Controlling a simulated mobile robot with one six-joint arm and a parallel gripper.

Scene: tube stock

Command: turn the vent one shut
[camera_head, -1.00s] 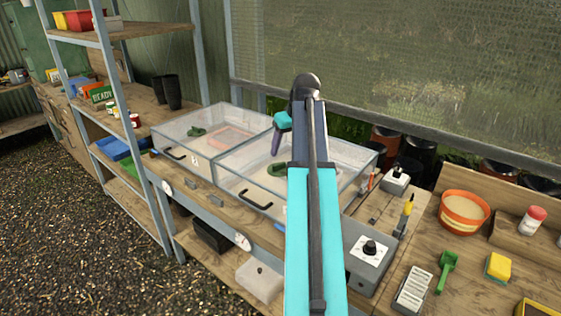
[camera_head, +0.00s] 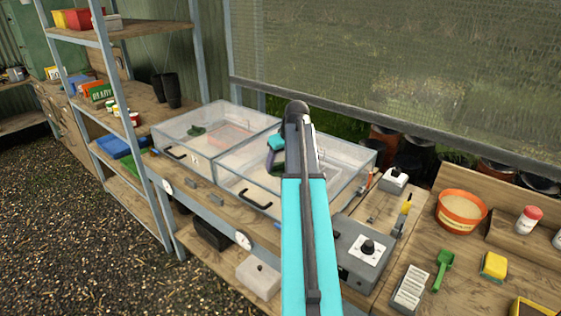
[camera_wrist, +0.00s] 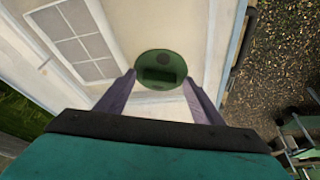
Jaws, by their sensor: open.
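A round dark-green vent (camera_wrist: 161,62) sits on a clear lid in the wrist view, with a raised bar and darker recesses on its face. My gripper (camera_wrist: 158,79) is open, its two grey-purple fingers on either side of the vent's near half. I cannot tell whether they touch it. In the head view my gripper (camera_head: 273,168) points down over the right clear-lidded box (camera_head: 330,158) and mostly hides that box's vent. Another green vent (camera_head: 197,130) is on the left clear-lidded box (camera_head: 185,150). The angle of the vent's bar to any marks is unclear.
A grey control box with a black knob (camera_head: 368,247) stands right of my arm. An orange-rimmed pot (camera_head: 460,210), green scoop (camera_head: 445,264) and yellow sponge (camera_head: 494,266) are farther right. A shelf post (camera_head: 148,185) stands at the left. Black handles (camera_head: 256,200) front the boxes.

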